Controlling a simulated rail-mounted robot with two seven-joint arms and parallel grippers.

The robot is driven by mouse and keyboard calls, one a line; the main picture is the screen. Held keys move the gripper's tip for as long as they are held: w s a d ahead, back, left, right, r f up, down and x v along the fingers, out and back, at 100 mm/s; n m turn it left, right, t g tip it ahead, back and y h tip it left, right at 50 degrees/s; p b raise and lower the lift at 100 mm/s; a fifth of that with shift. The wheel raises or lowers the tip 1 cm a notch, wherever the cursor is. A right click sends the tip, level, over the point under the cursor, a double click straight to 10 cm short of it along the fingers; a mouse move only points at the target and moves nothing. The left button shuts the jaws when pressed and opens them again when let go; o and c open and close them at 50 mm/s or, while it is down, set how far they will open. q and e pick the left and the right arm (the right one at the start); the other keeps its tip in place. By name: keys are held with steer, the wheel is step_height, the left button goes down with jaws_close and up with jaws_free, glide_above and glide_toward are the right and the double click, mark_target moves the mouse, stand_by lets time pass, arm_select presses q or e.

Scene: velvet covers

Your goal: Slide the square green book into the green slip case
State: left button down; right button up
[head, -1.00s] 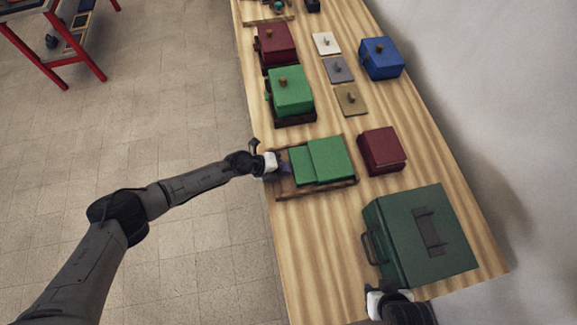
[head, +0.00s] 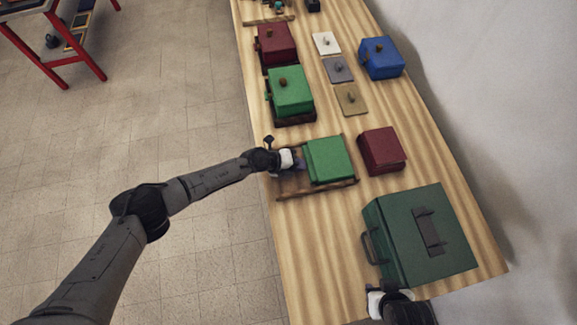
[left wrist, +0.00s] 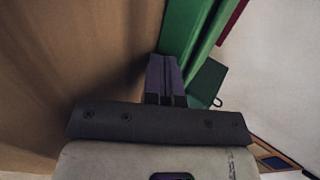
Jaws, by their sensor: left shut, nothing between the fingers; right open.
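The green slip case (head: 331,160) lies flat in a shallow wooden tray (head: 318,190). The square green book (head: 309,164) is almost wholly inside it, with only a narrow strip showing at the case's left side. My left gripper (head: 302,164) is shut and empty, its purple fingertips against or very close to the book's left edge. In the left wrist view the shut fingers (left wrist: 164,75) point at green surfaces; I cannot tell book from case there. My right gripper (head: 375,298) is open at the bottom, near the dark green box, its fingers partly cut from clear view.
A dark red box (head: 382,151) stands just right of the tray. The dark green handled box (head: 420,235) fills the front right. A green lidded box (head: 291,92), a red one (head: 277,43), a blue one (head: 381,58) and small knobbed plates (head: 351,98) stand further back.

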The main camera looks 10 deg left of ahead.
arm_select(q)
steer(key=shift+w+d, duration=0.3)
steer(key=shift+d, duration=0.45)
steer(key=shift+s+a+r+p, duration=0.1)
steer(key=shift+a+r+p, duration=0.1)
steer(key=shift+r+p, duration=0.1)
steer(key=p+v, duration=0.1)
steer(key=v, duration=0.1)
steer(key=p+v, duration=0.1)
steer(key=v, duration=0.1)
steer(key=shift+s+a+f+p, duration=0.1)
steer(key=shift+a+f+p, duration=0.05)
steer(key=shift+f+p, duration=0.2)
steer(key=shift+f+p+v, duration=0.15)
steer(key=shift+p+v, duration=0.45)
steer(key=shift+v, duration=0.4)
steer(key=shift+f+p+v, duration=0.15)
steer(key=shift+p+v, duration=0.45)
steer(key=shift+v, duration=0.35)
steer(key=shift+s+a+r+p, duration=0.2)
steer(key=shift+s+a+p, duration=0.1)
steer(key=shift+a, duration=0.45)
steer(key=shift+w, duration=0.1)
